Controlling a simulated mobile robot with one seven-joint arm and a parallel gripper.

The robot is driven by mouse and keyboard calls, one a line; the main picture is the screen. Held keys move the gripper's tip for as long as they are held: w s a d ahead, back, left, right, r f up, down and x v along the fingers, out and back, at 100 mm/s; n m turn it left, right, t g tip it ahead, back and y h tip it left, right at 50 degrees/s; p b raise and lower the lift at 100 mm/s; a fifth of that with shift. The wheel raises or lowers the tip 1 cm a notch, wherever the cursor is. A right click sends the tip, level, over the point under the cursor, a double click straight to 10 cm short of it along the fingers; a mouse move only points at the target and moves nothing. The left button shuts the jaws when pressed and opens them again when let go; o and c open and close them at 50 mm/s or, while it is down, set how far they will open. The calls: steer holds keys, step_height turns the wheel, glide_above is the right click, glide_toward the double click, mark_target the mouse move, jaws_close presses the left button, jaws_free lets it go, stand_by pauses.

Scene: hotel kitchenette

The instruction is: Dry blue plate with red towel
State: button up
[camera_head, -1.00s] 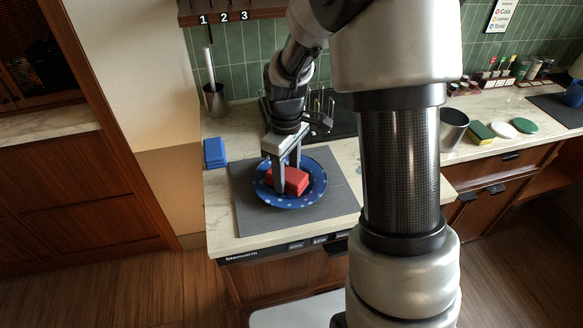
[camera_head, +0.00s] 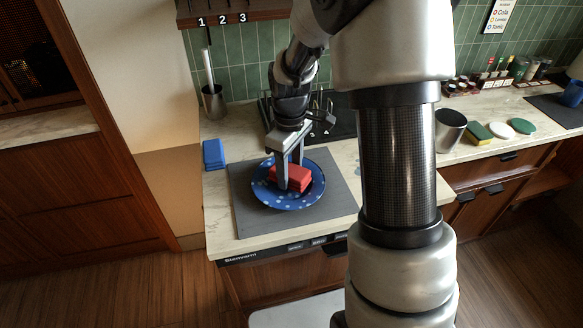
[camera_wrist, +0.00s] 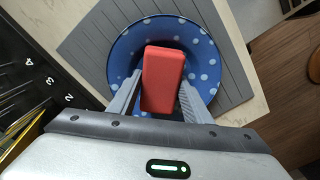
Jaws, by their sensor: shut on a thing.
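The blue plate (camera_head: 318,192) with pale dots lies on a grey mat on the counter. The red towel (camera_head: 292,177), a folded block, is on the plate; in the wrist view the towel (camera_wrist: 163,78) covers the middle of the plate (camera_wrist: 214,62). My gripper (camera_head: 293,183) points down over the plate with its fingers on either side of the towel, shut on it. In the wrist view my gripper (camera_wrist: 158,92) has one finger along each long side of the towel. The towel's underside is hidden, so I cannot tell how firmly it touches the plate.
The grey mat (camera_head: 251,217) reaches near the counter's front edge. A folded blue cloth (camera_head: 214,154) lies left of it. A metal holder (camera_head: 213,102) and a dark rack (camera_head: 340,118) stand behind. A metal cup (camera_head: 450,130) and sponge (camera_head: 478,134) are at right.

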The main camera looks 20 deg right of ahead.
steer(key=shift+s+a+r, duration=0.1)
steer(key=shift+s+a, duration=0.85)
steer(key=shift+a, duration=0.05)
steer(key=shift+w+d+p, duration=0.4)
steer(key=shift+w+d, duration=1.05)
steer(key=shift+d, duration=0.05)
steer(key=shift+s+a, duration=1.45)
steer(key=shift+a, duration=0.05)
steer(key=shift+w+d, duration=1.45)
steer(key=shift+d, duration=0.05)
step_height(320, 180, up, 8)
steer(key=p, duration=0.6)
steer(key=shift+r, duration=0.2)
